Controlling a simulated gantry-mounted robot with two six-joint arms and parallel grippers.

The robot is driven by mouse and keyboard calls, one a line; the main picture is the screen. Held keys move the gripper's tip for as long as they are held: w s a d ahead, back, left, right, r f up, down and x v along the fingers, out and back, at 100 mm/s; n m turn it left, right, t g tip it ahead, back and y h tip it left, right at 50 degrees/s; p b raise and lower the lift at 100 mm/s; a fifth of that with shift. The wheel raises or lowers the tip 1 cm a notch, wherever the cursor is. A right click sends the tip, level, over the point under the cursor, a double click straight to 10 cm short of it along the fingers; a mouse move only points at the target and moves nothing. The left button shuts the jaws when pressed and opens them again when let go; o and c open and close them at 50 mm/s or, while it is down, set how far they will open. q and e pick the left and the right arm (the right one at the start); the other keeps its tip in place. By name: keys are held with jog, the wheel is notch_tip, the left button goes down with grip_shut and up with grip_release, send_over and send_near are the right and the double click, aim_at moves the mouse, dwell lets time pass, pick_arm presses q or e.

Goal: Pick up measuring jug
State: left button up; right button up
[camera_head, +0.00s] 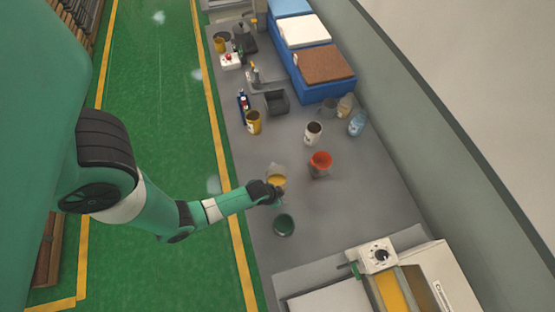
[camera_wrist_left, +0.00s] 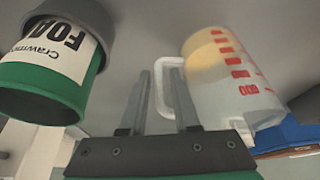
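The clear measuring jug (camera_head: 277,171) with yellow content stands on the grey worktop, just beyond my left gripper (camera_head: 274,194). In the left wrist view the jug (camera_wrist_left: 230,75), with red markings, is at the upper right, its handle (camera_wrist_left: 165,90) facing my left gripper (camera_wrist_left: 161,72). The gripper's two fingers are apart, with the outer bar of the handle between them and the right finger at the handle's opening. I cannot tell whether either finger touches it. My right gripper is not in view.
A green container (camera_head: 284,226) stands close to my left gripper; it also shows in the wrist view (camera_wrist_left: 45,85). A red-topped container (camera_head: 320,162) stands right of the jug. A machine with a dial (camera_head: 378,256) is at the near end. Blue crates (camera_head: 328,92) stand farther back.

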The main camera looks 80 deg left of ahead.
pick_arm(q)
grip_shut()
dwell(1.4)
